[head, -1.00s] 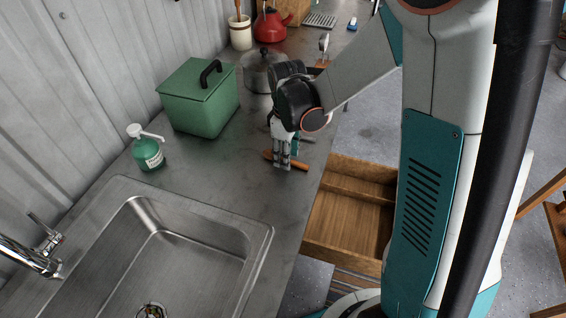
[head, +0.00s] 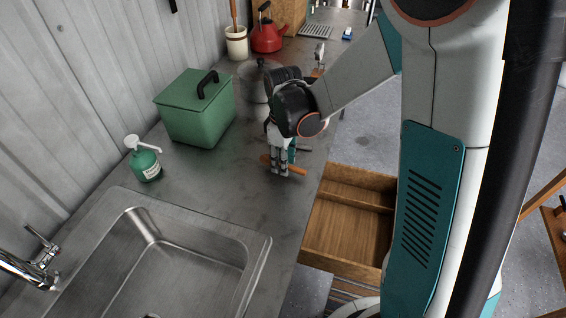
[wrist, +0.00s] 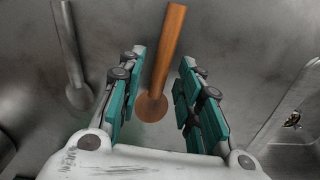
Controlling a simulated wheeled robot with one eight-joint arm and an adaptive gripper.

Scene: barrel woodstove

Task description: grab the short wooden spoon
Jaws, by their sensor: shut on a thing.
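The short wooden spoon (head: 298,170) lies near the counter's front edge, behind the open drawer in the head view. In the wrist view its orange-brown handle (wrist: 170,35) runs up and away, and its round bowl lies nearer my palm. My gripper (head: 279,172) points down over the spoon, with its fingers on both sides of it. It is shut on the wooden spoon, which appears to be at counter level. In the wrist view the teal finger pads (wrist: 163,65) flank the handle; the exact contact is hard to see.
A grey metal utensil (wrist: 68,45) lies beside the spoon. A green box (head: 195,115), a soap bottle (head: 145,162) and a glass-like pot (head: 255,82) stand on the counter. The sink (head: 262,255) is in front, an open wooden drawer (head: 345,230) below the counter edge.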

